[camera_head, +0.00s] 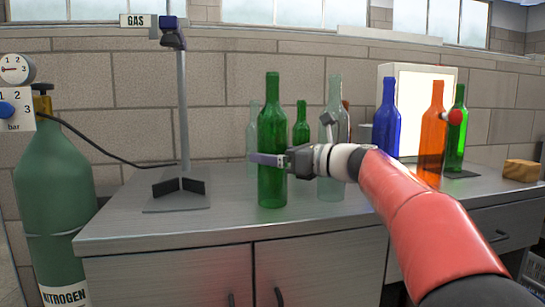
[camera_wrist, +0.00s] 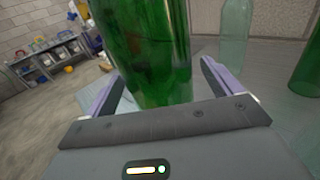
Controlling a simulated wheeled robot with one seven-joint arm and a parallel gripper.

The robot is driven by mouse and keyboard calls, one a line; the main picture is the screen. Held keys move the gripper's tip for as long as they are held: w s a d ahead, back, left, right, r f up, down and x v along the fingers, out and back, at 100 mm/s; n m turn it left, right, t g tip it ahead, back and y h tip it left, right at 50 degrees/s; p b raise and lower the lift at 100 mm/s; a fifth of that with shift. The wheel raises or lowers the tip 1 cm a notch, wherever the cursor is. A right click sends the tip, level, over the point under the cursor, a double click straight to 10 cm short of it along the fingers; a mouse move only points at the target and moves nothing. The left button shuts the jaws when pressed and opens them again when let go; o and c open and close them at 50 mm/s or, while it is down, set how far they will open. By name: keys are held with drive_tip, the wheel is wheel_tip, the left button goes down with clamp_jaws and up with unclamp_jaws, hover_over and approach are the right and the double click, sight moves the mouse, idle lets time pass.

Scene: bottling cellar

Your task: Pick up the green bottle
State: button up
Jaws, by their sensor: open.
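A green bottle (camera_head: 271,150) stands upright near the front edge of the grey counter. My gripper (camera_head: 268,160) is at its body, level with the middle of the bottle. In the wrist view the green bottle (camera_wrist: 150,50) stands between the two purple fingers of my gripper (camera_wrist: 160,82), with the fingers spread to either side. The gripper is open and I see no firm grip. Two other green bottles are in view: a smaller-looking one (camera_head: 301,124) behind and one (camera_head: 456,130) at the far right.
Clear bottles (camera_head: 331,180) stand just behind my gripper. A blue bottle (camera_head: 386,120) and an orange bottle (camera_head: 431,140) stand right, before a lit panel (camera_head: 408,85). A metal stand (camera_head: 180,195) is on the left of the counter (camera_head: 130,225). A wooden block (camera_head: 521,170) lies far right.

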drive_tip(key=shift+w+a, duration=0.25)
drive_tip(key=shift+a, duration=0.15)
drive_tip(key=shift+c, duration=0.3)
drive_tip(key=c, duration=1.3)
drive_tip(key=shift+r, duration=0.15)
wheel_tip(320, 180, up, 20)
drive_tip(key=p, duration=0.9)
drive_tip(key=shift+p, duration=0.4)
